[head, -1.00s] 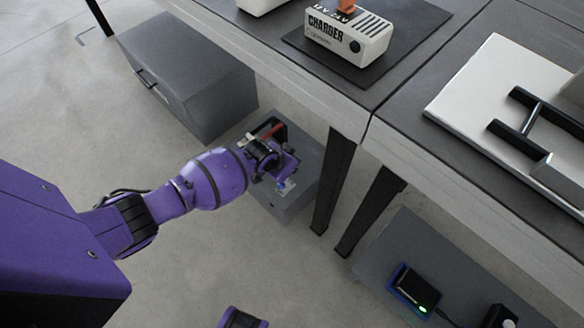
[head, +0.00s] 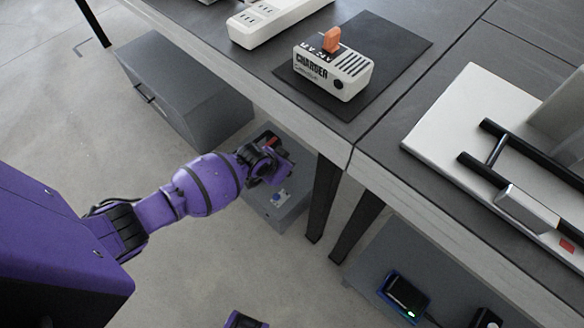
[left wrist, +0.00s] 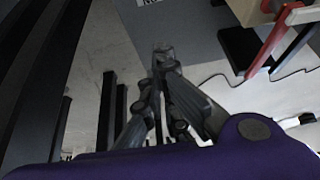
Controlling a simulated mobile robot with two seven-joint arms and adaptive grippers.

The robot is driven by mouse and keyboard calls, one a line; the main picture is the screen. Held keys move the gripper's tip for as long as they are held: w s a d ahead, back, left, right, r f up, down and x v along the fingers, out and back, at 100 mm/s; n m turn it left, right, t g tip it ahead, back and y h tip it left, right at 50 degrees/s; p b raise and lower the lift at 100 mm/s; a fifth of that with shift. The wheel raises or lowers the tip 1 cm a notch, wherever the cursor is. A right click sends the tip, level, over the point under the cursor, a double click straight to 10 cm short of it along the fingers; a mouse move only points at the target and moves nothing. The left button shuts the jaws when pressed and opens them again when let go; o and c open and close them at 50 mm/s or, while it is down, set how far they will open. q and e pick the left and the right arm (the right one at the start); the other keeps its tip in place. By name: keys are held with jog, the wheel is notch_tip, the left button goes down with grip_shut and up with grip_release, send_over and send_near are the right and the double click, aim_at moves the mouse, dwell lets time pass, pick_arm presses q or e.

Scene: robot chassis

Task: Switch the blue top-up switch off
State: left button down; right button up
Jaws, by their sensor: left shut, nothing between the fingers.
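A small blue switch (head: 277,197) on a light plate sits on top of a low grey box (head: 297,205) on the floor, beside the table legs. It is too small in the head view to tell which way it is set. My left gripper (head: 279,172) is over this box, just above the switch in the picture. In the left wrist view its fingers (left wrist: 163,52) meet at the tips, shut and empty. I cannot pick out the blue switch in the left wrist view. My right gripper is not in view.
A large grey cabinet (head: 180,85) stands behind my left arm. The table edge (head: 250,85) and legs (head: 322,200) are close to the right. The charger (head: 332,72) and white power strip (head: 280,18) lie on the tabletop. Open floor lies in front.

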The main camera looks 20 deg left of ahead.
pick_arm(q)
jog(key=s+r, duration=0.1)
jog(key=s+a+r+p, duration=0.1)
jog(key=s+r, duration=0.1)
jog(key=shift+s+r+p, duration=0.3)
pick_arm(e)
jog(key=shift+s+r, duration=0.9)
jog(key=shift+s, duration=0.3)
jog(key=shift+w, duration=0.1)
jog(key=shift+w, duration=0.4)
pick_arm(q)
jog(key=shift+w, duration=0.1)
